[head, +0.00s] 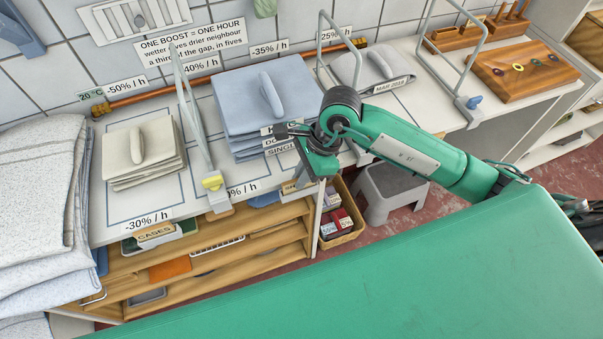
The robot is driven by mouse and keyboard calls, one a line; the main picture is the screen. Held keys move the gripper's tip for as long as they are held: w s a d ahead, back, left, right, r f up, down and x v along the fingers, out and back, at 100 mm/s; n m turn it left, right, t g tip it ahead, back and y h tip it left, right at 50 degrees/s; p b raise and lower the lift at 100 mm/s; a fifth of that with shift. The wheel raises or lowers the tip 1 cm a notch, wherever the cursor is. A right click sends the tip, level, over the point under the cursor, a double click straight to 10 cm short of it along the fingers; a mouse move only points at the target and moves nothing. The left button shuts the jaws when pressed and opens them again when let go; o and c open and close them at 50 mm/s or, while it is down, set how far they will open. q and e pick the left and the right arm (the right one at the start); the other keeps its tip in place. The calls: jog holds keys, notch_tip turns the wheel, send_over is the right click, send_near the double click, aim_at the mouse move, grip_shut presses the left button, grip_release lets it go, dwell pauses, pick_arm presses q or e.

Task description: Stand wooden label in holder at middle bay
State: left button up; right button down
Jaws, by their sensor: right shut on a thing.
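My right gripper (298,143) comes in from the right and is over the front edge of the bench, at the front right of the blue linen stack (252,103). It is shut on what I take to be the wooden label, though the hand hides nearly all of it. The bench (110,205) has bays parted by upright wire frames. The blue stack fills the middle bay. Small text tags show at its front, partly covered by my gripper. I cannot make out the label holder there. My left gripper is not in view.
A cream stack (143,155) lies in the left bay. A wire divider (192,125) with a yellow clip stands left of the blue stack. Shelves (200,262) are below, a grey stool (388,192) right. A large green surface (420,270) fills the foreground.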

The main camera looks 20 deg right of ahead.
jog(key=shift+f, duration=0.25)
jog(key=shift+f+b, duration=0.2)
jog(key=shift+b, duration=0.1)
jog(key=c, duration=1.5)
grip_release()
jog(key=shift+r, duration=0.1)
jog(key=shift+c, duration=0.2)
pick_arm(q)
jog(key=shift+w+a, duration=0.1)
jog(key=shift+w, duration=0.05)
